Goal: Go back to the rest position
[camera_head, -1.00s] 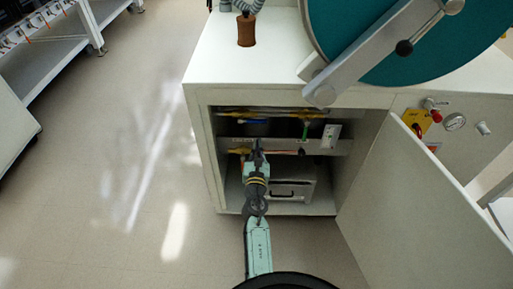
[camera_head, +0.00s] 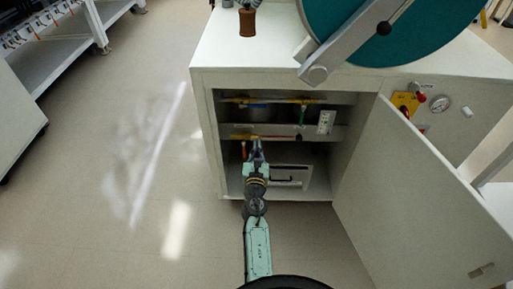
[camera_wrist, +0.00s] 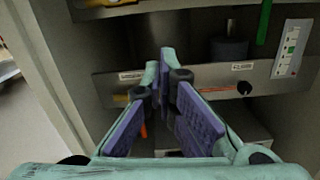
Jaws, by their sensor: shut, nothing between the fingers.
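My arm reaches up to the cabinet from the bottom of the head view.
The cabinet (camera_head: 208,150) has a side wall close left of my gripper and an open door (camera_head: 420,205) on the right. A labelled rail (camera_wrist: 110,90) with a power strip (camera_wrist: 291,48) crosses behind the fingers. A grey box (camera_head: 310,178) stands below. Floor (camera_head: 110,180) is clear on the left.

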